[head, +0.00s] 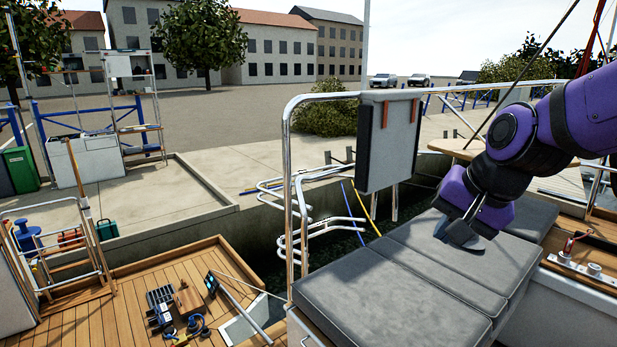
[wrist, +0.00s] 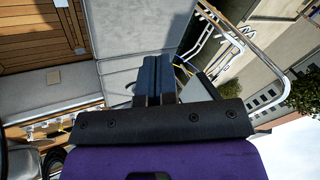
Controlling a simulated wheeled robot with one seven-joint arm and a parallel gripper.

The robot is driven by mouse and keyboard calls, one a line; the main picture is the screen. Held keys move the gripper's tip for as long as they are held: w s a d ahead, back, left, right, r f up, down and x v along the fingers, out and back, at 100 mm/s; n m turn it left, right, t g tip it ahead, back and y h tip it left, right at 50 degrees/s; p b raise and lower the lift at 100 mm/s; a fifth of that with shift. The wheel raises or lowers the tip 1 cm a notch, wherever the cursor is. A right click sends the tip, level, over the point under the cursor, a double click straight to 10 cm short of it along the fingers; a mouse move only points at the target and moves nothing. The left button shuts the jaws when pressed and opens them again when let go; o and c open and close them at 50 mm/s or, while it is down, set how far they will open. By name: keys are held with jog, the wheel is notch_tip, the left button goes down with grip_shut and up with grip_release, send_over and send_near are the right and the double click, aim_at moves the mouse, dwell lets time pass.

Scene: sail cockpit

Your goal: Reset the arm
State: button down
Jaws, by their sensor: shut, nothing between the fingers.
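My arm with its purple links comes in from the right in the head view. My gripper (head: 459,234) hangs over the grey cushioned bench (head: 385,291), pointing down and to the left. Its fingers are shut and empty. In the wrist view the two dark fingers of my gripper (wrist: 154,68) lie side by side, with grey cushion (wrist: 128,27) beyond them. I cannot tell the exact gap between the fingertips and the cushion.
A steel rail (head: 288,190) and a dark-edged grey panel (head: 386,143) stand behind the bench. A winch fitting (head: 593,268) is at the right. Tools lie on the wooden deck (head: 110,314) at lower left. The left part of the bench is clear.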

jog(key=s+d+r+n+h, duration=0.1)
jog(key=s+d+r+n, duration=0.1)
jog(key=s, duration=0.5)
jog(key=s+d+r+n+h, duration=0.1)
jog(key=s+d+r+n, duration=0.2)
jog(key=s+d, duration=0.3)
jog(key=shift+s+d+n+t+h, duration=0.3)
jog(key=shift+s+d+n+h, duration=0.05)
jog(key=shift+n+h, duration=0.05)
jog(key=c, duration=1.8)
grip_release()
